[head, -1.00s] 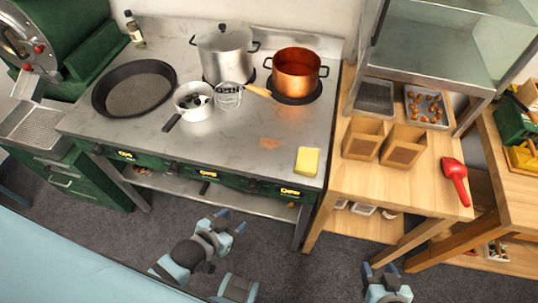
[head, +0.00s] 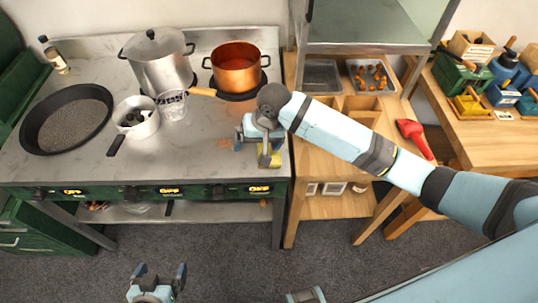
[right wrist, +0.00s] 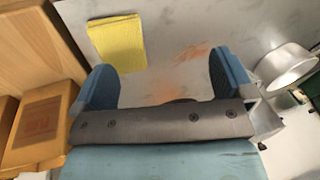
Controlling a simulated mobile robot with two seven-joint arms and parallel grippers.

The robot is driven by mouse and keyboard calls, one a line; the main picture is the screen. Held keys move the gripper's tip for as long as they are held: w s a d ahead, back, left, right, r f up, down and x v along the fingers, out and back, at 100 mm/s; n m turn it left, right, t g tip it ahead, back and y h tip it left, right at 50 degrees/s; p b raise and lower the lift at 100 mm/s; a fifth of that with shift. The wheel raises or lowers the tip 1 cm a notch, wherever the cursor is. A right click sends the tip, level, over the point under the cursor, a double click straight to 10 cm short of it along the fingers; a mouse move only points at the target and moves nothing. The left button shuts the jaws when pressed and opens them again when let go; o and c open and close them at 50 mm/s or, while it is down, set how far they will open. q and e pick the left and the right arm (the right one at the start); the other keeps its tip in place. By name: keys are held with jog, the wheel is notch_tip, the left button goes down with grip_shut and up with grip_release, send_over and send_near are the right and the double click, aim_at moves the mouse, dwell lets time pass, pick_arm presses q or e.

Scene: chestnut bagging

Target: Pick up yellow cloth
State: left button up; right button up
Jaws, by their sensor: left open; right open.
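The yellow cloth (right wrist: 118,42) lies flat on the steel stove top in the right wrist view, just ahead of the left-hand finger. In the head view it is mostly hidden behind my right gripper (head: 252,147). In the right wrist view my right gripper (right wrist: 165,75) is open with nothing between its fingers. The cloth is off to the left of the middle of its jaws, and I cannot tell the height gap. My left gripper (head: 158,270) is open and empty, low in the head view over the floor, away from the cloth.
A copper pot (head: 236,68), a steel pot (head: 160,62), a white saucepan (head: 136,117) and a black pan (head: 66,118) stand on the stove. A wooden table (head: 325,158) with wooden boxes and a red scoop (head: 414,135) adjoins on the right.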

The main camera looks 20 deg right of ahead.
jog(key=w+d+r+m+g+h, duration=0.1)
jog(key=w+d+r+m+h, duration=0.15)
jog(key=d+r, duration=0.2)
send_over(269, 151)
jog(key=shift+n+g, duration=0.3)
jog(key=shift+n, duration=0.05)
notch_tip(269, 151, down, 7)
jog(key=shift+w+d+f+b, duration=0.1)
jog(key=shift+w+d+b, duration=0.05)
jog(key=shift+b, duration=0.15)
jog(key=shift+f, duration=2.85)
jog(key=c, duration=1)
jog(key=shift+r, duration=0.1)
notch_tip(269, 151, up, 20)
jog(key=shift+s, duration=0.2)
